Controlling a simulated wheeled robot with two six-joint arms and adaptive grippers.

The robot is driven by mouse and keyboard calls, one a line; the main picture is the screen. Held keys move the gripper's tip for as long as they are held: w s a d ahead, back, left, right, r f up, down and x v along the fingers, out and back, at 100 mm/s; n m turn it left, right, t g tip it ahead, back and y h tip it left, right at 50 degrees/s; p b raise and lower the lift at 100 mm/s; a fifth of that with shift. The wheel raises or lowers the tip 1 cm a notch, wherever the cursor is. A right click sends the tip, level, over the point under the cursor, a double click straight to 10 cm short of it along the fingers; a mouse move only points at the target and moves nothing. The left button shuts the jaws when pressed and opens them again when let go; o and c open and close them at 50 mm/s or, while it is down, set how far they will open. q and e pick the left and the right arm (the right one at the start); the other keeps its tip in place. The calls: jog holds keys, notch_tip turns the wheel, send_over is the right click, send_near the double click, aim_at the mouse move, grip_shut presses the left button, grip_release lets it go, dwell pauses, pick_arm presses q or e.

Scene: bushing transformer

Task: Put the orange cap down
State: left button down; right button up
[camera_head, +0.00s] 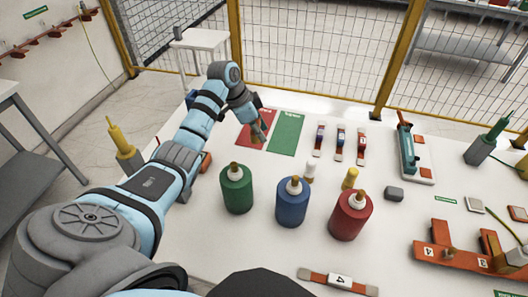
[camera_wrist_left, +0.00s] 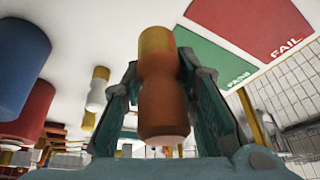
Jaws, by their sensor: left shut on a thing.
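My left gripper (camera_head: 258,132) is shut on the orange cap (camera_wrist_left: 163,95), which fills the space between its fingers in the left wrist view. The cap is a stubby cylinder, yellowish at one end and orange-brown along the rest. In the head view the gripper is over the table near the red mat (camera_head: 251,142) and the green mat (camera_head: 287,134), and the cap is mostly hidden there. In the wrist view the mats read FAIL (camera_wrist_left: 281,52) and PASS (camera_wrist_left: 238,82). I cannot tell whether the cap touches the table. My right gripper is not in view.
Green (camera_head: 236,192), blue (camera_head: 292,204) and red (camera_head: 350,217) bushings stand in front. A white cap (camera_head: 310,170) and a yellow cap (camera_head: 349,180) stand behind them. Small labelled pieces (camera_head: 339,144) lie right of the mats. A yellow-framed mesh fence (camera_head: 310,50) stands behind the table.

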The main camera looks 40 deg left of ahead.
pick_arm(q)
send_near(264, 158)
jog(key=x, duration=0.5)
jog(key=shift+d+f+b, duration=0.1)
jog(key=shift+d+b, duration=0.15)
jog(key=shift+b, duration=0.15)
jog(key=shift+w+f, duration=0.1)
jog(key=shift+f, duration=0.15)
jog(key=shift+f, duration=0.1)
jog(key=c, duration=1.3)
grip_release()
jog(key=shift+r, duration=0.25)
jog(key=p+v, duration=0.1)
jog(key=v, duration=1)
jog(key=shift+s+a+r, duration=0.15)
jog(key=shift+s+r, duration=0.1)
jog(key=shift+r, duration=0.1)
